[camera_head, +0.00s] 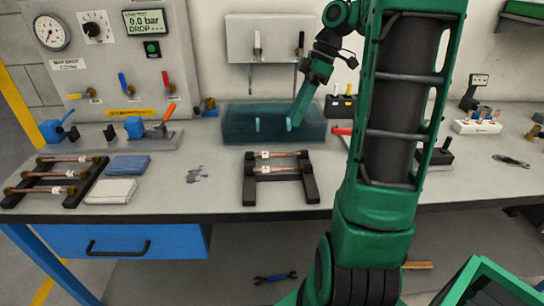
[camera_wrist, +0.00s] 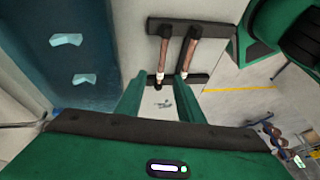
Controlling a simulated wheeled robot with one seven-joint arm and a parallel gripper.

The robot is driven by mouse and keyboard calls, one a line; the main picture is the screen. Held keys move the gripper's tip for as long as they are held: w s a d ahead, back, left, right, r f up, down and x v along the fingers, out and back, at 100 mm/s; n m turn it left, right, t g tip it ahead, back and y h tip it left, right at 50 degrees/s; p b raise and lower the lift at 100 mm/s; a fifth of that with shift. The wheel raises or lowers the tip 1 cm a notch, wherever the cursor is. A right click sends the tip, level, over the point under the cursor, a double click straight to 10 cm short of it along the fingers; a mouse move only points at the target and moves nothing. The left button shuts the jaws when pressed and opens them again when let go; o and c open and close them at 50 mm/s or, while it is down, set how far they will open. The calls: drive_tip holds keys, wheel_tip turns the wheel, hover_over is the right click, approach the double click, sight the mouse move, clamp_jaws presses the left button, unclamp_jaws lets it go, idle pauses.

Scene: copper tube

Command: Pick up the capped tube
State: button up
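Two copper tubes, an upper one (camera_head: 285,154) and a lower one (camera_head: 285,169), lie side by side across a black rack (camera_head: 249,188) at the middle of the bench. Each carries a small white label. The wrist view shows the two tubes (camera_wrist: 164,52) (camera_wrist: 188,52) ahead of my gripper. I cannot tell which tube is capped. My gripper (camera_head: 300,108) is over the teal bin, behind and above the rack. In the wrist view my gripper (camera_wrist: 161,92) is open, its green fingers apart, with nothing held between them.
A teal see-through bin (camera_head: 236,130) stands behind the rack. Another black rack (camera_head: 78,192) with several copper tubes stands at the left, beside blue and grey cloths (camera_head: 128,166). A valve panel (camera_head: 110,60) is behind. Small debris (camera_head: 196,174) lies on the bench.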

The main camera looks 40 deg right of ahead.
approach(277, 155)
drive_tip(key=f, duration=0.2)
drive_tip(key=shift+w+x, duration=0.2)
drive_tip(key=shift+x, duration=2.5)
drive_tip(key=shift+d, duration=0.2)
clamp_jaws()
